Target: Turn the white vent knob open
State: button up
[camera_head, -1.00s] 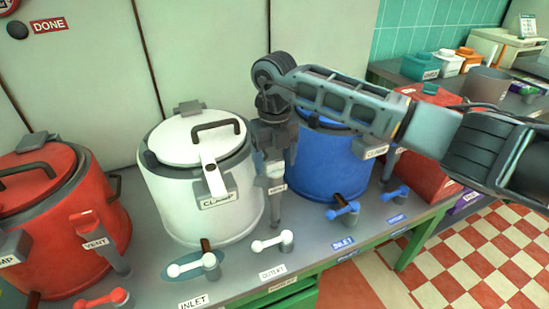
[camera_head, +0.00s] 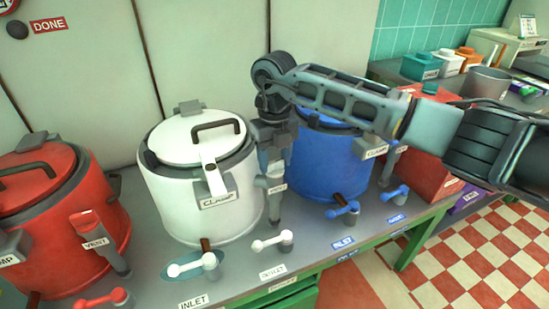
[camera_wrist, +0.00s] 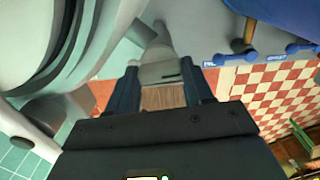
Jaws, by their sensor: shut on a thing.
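The white kettle (camera_head: 195,190) stands on the grey bench, its lid (camera_head: 198,138) down and its front clamp labelled CLAMP. Its vent post (camera_head: 276,195), with a VENT label, stands at its right side, beside the blue kettle (camera_head: 325,165). My gripper (camera_head: 274,163) points down onto the top of this post, fingers around the white vent knob, which they mostly hide in the head view. In the wrist view, my gripper (camera_wrist: 163,90) has its two fingers on either side of the pale knob (camera_wrist: 160,72), shut on it. How far the knob is turned is not clear.
White inlet (camera_head: 195,264) and outlet (camera_head: 272,242) valve handles stand in front of the white kettle. A red kettle (camera_head: 55,220) is at the left, with its own vent.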

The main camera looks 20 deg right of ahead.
jog(key=n, duration=0.3)
jog(key=shift+n, duration=0.4)
jog(key=n+b, duration=0.1)
jog(key=n, duration=0.3)
jog(key=n+b, duration=0.1)
jog(key=n, duration=0.4)
jog(key=shift+n+b, duration=0.55)
jog(key=shift+n, duration=1.65)
jog(key=o, duration=1)
jog(key=shift+o, duration=0.2)
jog(key=shift+r, duration=0.1)
